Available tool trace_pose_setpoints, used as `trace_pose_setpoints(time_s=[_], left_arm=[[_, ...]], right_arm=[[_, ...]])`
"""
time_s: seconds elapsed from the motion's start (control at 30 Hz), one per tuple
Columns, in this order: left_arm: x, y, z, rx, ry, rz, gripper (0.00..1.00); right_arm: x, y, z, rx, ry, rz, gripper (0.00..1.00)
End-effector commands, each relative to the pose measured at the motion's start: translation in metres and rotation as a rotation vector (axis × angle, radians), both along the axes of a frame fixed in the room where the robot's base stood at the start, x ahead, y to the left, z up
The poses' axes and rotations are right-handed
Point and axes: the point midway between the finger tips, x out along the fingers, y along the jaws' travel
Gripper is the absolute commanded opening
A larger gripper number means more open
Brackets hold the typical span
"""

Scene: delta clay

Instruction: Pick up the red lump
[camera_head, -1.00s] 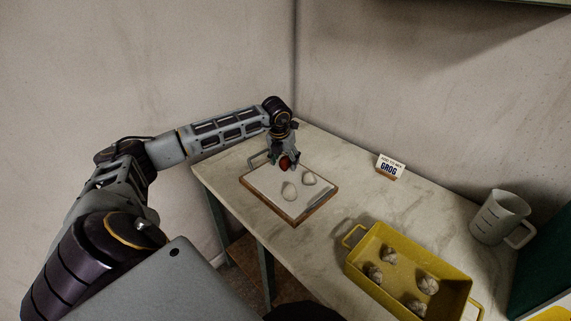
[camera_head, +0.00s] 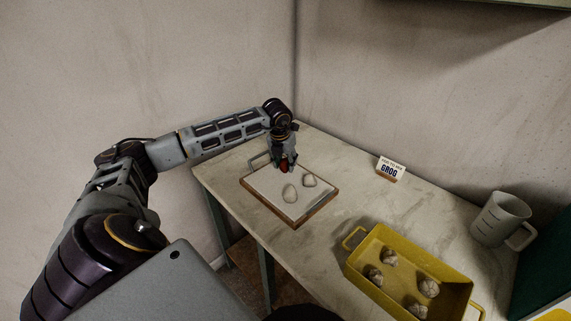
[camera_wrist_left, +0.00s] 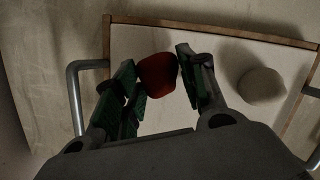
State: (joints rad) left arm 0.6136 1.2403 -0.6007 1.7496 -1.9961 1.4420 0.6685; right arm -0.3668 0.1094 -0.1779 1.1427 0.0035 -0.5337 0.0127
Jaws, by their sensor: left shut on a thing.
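The red lump (camera_head: 284,168) is at the far end of the white-topped board with a wooden rim (camera_head: 319,207). My left gripper (camera_head: 285,164) reaches down over it from above. In the left wrist view the red lump (camera_wrist_left: 157,74) sits between the green-padded fingers (camera_wrist_left: 158,78), which are shut on it. I cannot tell whether the lump still touches the board. One pale lump (camera_wrist_left: 262,84) also shows in the left wrist view. My right gripper is not in view.
A yellow tray (camera_head: 418,261) holding several greyish lumps stands at the front right. A grey measuring jug (camera_head: 499,219) stands right of it. A GROG sign (camera_head: 390,168) stands near the back wall. The board has metal handles (camera_wrist_left: 76,98). Table between board and tray is clear.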

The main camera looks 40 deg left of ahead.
Motion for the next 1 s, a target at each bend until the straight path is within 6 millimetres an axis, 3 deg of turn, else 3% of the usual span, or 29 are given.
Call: trace_pose_setpoints(time_s=[0.27,0.7,1.0], left_arm=[[0.001,0.0,0.016,0.001,-0.002,0.0,0.14],[0.001,0.0,0.077,0.0,-0.003,0.0,0.14],[0.0,0.0,0.1,-0.001,-0.001,0.0,0.14]], right_arm=[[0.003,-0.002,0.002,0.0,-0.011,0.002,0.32],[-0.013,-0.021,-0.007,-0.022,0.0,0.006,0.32],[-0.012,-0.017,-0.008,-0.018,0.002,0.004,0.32]])
